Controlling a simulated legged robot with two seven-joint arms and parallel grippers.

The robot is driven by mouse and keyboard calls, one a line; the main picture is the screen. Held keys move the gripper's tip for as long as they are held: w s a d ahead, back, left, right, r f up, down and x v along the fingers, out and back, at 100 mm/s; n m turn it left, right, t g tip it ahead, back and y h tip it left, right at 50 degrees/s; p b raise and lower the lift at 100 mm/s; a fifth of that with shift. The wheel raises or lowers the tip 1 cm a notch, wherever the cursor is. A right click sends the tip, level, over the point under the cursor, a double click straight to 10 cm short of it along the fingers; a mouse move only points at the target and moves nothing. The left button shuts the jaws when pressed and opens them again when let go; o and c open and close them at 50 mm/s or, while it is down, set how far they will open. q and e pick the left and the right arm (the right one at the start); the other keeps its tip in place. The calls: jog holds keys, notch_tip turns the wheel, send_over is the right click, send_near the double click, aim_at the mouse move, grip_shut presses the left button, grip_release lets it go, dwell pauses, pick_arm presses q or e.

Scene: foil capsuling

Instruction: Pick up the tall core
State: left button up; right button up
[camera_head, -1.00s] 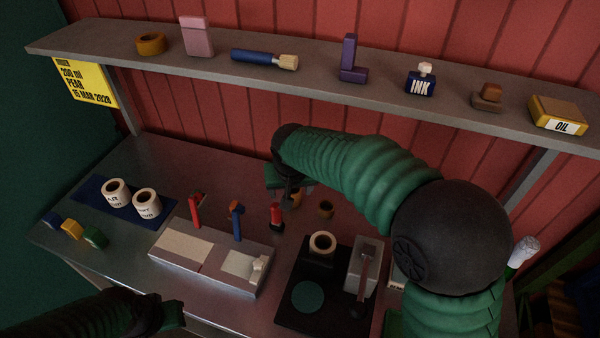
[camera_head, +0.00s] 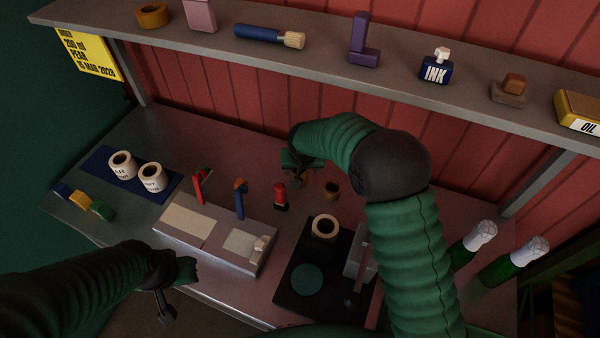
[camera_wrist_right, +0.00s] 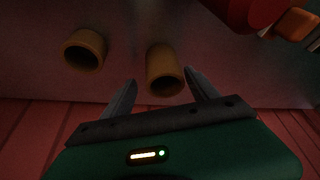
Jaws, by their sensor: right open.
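Two brown cores stand on the bench. The tall core (camera_wrist_right: 163,72) is in the right wrist view, between the fingertips of my right gripper (camera_wrist_right: 161,77), which is open. I cannot tell whether either finger touches it. The shorter core (camera_wrist_right: 85,50) stands beside it; in the head view this shorter core (camera_head: 332,190) is right of my right gripper (camera_head: 299,178). In the head view the tall core is mostly hidden by that gripper. My left gripper (camera_head: 175,288) is at the bench's front left, away from the cores; its opening is unclear.
A red-topped tool (camera_head: 280,196) stands close to the right gripper. A black base (camera_head: 290,300) carries a pale roll (camera_head: 325,227). A grey block (camera_head: 180,243) holds red and blue tools. Two green bottles (camera_head: 470,245) stand at right. The shelf (camera_head: 330,70) runs above.

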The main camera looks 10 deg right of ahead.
jog(key=shift+x, duration=1.2)
jog(key=shift+w+f, duration=0.1)
jog(key=shift+f, duration=0.1)
jog(key=shift+a, duration=0.55)
jog(key=shift+c, duration=0.5)
jog(key=shift+a+r, duration=0.1)
jog(key=shift+a, duration=0.05)
jog(key=c, duration=0.5)
jog(key=shift+d, duration=0.6)
jog(key=c, duration=0.8)
pick_arm(q)
jog(key=shift+r, duration=0.25)
pick_arm(e)
jog(key=shift+a, duration=0.1)
